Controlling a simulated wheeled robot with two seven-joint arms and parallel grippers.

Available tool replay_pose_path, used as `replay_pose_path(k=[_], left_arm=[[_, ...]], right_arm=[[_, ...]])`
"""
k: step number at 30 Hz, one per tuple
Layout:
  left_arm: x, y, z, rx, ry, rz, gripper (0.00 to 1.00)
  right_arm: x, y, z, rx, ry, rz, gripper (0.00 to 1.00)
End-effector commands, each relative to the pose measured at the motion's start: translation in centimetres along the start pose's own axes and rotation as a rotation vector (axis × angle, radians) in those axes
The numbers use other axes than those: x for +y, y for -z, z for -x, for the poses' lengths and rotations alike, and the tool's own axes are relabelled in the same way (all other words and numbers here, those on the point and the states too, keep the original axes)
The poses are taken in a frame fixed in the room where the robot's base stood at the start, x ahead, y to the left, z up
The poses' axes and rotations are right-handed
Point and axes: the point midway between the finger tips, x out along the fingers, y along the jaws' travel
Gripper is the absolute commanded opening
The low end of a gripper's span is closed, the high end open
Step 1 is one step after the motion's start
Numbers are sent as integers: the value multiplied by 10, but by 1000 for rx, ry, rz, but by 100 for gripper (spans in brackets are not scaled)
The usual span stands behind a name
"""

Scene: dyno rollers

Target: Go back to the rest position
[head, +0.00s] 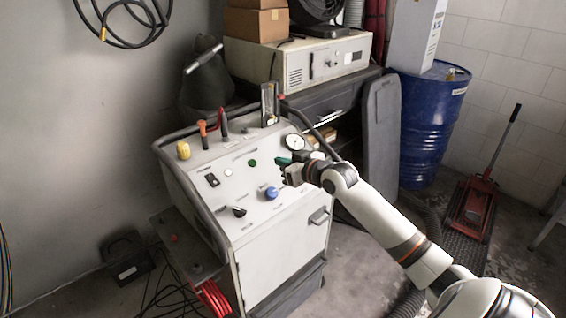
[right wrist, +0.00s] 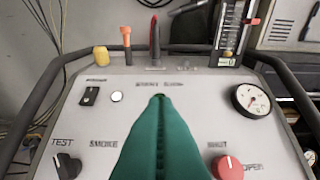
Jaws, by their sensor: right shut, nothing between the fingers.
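My right gripper (head: 283,170) is in front of the sloped control panel of a grey machine (head: 282,262), its green fingers towards the panel. In the right wrist view the green fingers (right wrist: 160,100) are pressed together with nothing between them. They overlap the middle of the panel; I cannot tell whether they touch it. A black knob (right wrist: 67,166) labelled TEST is left of them and a red knob (right wrist: 228,168) is right of them. In the head view a blue knob (head: 271,193) sits just below the gripper. My left gripper is not in view.
A round gauge (right wrist: 250,100) is at the panel's right and a black rocker switch (right wrist: 89,96) at its left. A dark tubular rail (right wrist: 45,117) borders the panel. A blue drum (head: 430,125) and a red floor jack (head: 474,207) stand to the right.

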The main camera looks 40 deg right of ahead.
Motion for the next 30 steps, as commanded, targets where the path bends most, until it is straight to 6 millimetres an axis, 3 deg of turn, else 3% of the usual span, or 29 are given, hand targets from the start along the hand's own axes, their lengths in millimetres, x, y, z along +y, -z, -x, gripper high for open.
replay_pose_path(k=[12, 16, 19, 22, 24, 27, 30], left_arm=[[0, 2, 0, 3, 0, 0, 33], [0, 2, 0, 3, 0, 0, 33], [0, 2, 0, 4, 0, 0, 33], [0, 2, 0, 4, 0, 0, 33], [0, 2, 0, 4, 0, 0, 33], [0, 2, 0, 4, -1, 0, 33], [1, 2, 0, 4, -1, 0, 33]], right_arm=[[0, 0, 0, 0, 0, 0, 0], [13, 17, 1, 39, -13, 8, 0], [43, 55, 7, 129, -42, 27, 0], [87, 109, 25, 265, -77, 58, 0], [120, 147, 46, 372, -100, 80, 0], [160, 190, 83, 508, -116, 106, 0], [186, 216, 116, 614, -118, 119, 0]])
